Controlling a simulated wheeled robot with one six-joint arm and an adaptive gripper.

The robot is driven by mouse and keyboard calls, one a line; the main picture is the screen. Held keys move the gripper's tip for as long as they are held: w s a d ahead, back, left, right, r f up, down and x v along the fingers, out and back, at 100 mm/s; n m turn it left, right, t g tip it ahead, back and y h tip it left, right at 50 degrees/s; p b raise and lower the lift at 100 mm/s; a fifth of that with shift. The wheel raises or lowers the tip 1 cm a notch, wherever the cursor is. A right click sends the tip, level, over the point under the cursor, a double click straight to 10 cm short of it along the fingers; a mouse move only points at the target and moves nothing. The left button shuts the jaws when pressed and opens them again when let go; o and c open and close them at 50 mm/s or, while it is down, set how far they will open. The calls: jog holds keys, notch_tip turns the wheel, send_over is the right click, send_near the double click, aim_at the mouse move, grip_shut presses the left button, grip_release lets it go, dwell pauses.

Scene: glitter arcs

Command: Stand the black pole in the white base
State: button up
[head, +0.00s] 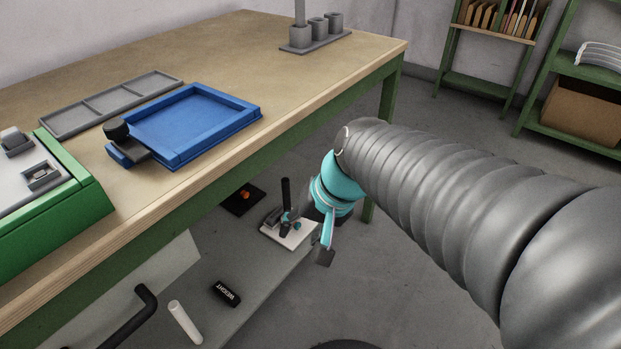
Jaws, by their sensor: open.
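The black pole (286,190) stands upright, or nearly so, over the white base (298,239), a flat plate low down beside the workbench. Its foot is partly hidden by dark and teal parts, so I cannot tell how deep it sits in the base. My gripper (298,236) is open and reaches down at the base, with teal and dark fingers. One finger hangs at the right edge of the base. Dark parts close to the pole overlap it in this view, and I cannot tell whether anything touches it.
The base is on a low grey surface (256,268) with a black block marked WEIGHT (226,293) and a white cylinder (185,322). A dark square with an orange item (243,197) lies behind. The workbench (215,50) overhangs to the left, holding a blue tray (192,122).

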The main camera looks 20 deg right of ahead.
jog(key=s+d+r+n+t+h, duration=0.2)
jog(key=s+d+r+n+h, duration=0.1)
jog(key=s+d+n, duration=0.1)
jog(key=shift+s+d+r+h, duration=0.25)
jog(key=shift+s+r+h, duration=0.05)
jog(key=shift+s+r, duration=0.05)
dwell(1.8)
